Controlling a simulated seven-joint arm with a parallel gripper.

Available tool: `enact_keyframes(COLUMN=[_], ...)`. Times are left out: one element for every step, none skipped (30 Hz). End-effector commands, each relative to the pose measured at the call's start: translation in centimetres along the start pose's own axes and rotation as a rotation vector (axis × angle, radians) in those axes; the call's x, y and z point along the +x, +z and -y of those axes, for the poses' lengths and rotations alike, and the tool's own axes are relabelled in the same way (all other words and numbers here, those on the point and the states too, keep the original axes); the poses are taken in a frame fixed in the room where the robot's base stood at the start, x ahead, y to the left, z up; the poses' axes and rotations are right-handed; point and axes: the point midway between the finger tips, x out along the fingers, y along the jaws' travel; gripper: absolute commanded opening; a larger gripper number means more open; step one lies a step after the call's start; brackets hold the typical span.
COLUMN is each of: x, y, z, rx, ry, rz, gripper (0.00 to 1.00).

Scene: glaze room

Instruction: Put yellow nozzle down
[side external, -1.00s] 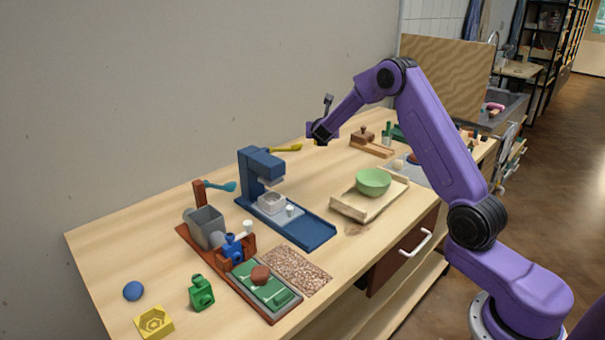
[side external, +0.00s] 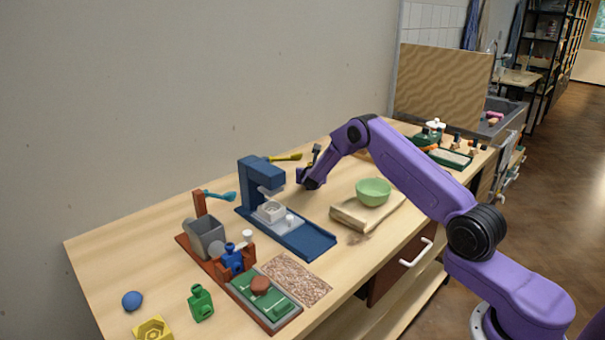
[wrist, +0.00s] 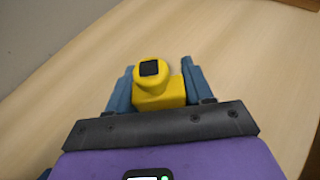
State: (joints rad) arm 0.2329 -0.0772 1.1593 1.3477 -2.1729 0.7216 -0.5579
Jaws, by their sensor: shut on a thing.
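The yellow nozzle (wrist: 160,88), a blocky yellow piece with a round end and a dark square opening, sits between the blue fingers of my gripper (wrist: 157,90) in the wrist view. My gripper is shut on it. In the side external view my gripper (side external: 303,184) is low, just right of the blue press (side external: 262,176), with wooden table (side external: 340,165) around it. The nozzle is hidden there, and I cannot tell whether it touches the table.
In front are a grey hopper (side external: 207,238), a green block (side external: 201,303), a yellow block (side external: 153,329) and a blue ball (side external: 132,301). The wrist view shows bare table around the nozzle.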

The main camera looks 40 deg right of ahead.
Motion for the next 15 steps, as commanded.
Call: enact_keyframes(x=[0.1,0.2,0.2,0.3,0.5,0.7,0.8,1.0,1.3,1.5,1.7,2.0,2.1,2.3,2.5], y=[0.1,0.1,0.1,0.2,0.3,0.3,0.4,0.5,0.6,0.6,0.7,0.9,0.9,1.0,1.1], z=[-0.1,-0.1,-0.2,-0.3,-0.4,-0.6,-0.8,-1.1,-1.4,-1.6,-1.8,-2.1,-2.2,-2.4,-2.6], rx=[0.001,0.000,0.000,0.001,0.002,0.002,0.001,0.003,0.002,0.002,0.002,0.002,0.002,0.002,0.002], ry=[-0.001,-0.001,-0.001,-0.001,-0.001,0.000,0.001,0.001,0.001,0.000,-0.001,-0.001,-0.001,-0.001,0.000], rz=[0.000,0.000,0.001,0.001,0.001,0.002,0.002,0.001,0.002,0.002,0.002,0.002,0.002,0.001,0.002], gripper=[0.20,0.20,0.20,0.20,0.20,0.20,0.20,0.20,0.20,0.20,0.20,0.20,0.20,0.20,0.20])
